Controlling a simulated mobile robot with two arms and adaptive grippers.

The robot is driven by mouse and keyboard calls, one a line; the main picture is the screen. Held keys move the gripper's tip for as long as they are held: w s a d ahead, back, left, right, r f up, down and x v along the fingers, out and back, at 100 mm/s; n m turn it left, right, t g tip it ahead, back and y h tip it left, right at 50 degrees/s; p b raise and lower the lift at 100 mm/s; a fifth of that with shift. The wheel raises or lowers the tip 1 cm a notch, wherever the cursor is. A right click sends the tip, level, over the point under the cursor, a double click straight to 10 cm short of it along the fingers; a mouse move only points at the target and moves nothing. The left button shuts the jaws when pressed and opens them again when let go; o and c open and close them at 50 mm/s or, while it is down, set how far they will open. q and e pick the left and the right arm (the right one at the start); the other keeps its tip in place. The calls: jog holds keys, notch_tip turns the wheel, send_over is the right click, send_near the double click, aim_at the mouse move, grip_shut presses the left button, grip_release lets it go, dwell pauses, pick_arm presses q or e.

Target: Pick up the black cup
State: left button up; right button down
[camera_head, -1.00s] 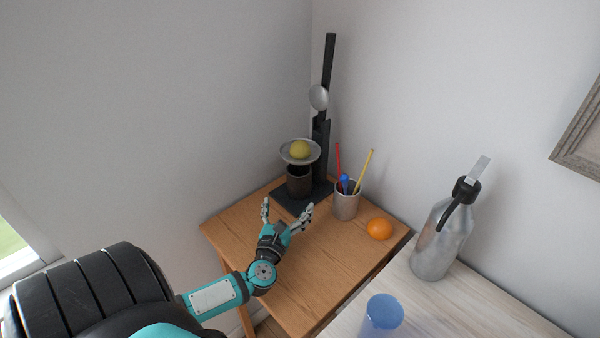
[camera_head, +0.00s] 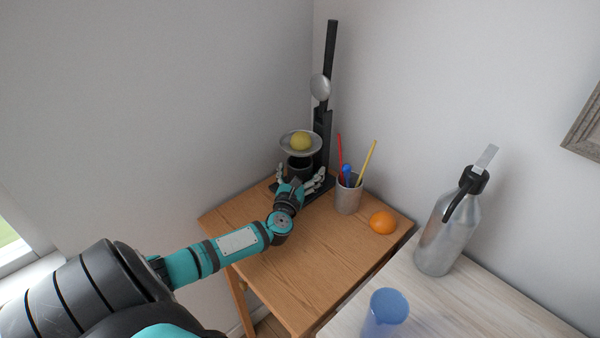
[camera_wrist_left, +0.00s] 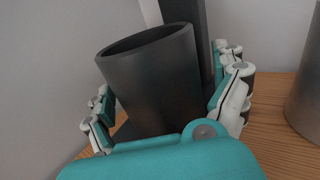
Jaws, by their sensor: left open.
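The black cup (camera_head: 300,166) stands upright on the dark base of a stand, under a small plate. My left gripper (camera_head: 300,177) is in front of it and open, hiding its lower part in the head view. In the left wrist view, the black cup (camera_wrist_left: 155,80) fills the middle, with its rim toward the top. The fingers of my left gripper (camera_wrist_left: 165,105) lie on both sides of it. Some gap shows at the left finger; whether the right finger touches the cup I cannot tell. My right gripper is not in view.
A yellow fruit (camera_head: 300,141) lies on the plate (camera_head: 287,147) directly above the cup. The tall black stand (camera_head: 323,130) rises behind. A holder (camera_head: 348,197) with pens and an orange (camera_head: 382,222) are to the right. The wooden table's (camera_head: 285,270) front is clear.

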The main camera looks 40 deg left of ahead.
pick_arm(q)
jog(key=shift+c, duration=0.7)
jog(key=c, duration=1.4)
jog(key=shift+r, duration=0.1)
jog(key=shift+r, duration=1.35)
jog(key=r+b+v, duration=0.1)
jog(key=r+v, duration=0.1)
jog(key=v, duration=1.4)
jog(key=shift+a, duration=0.25)
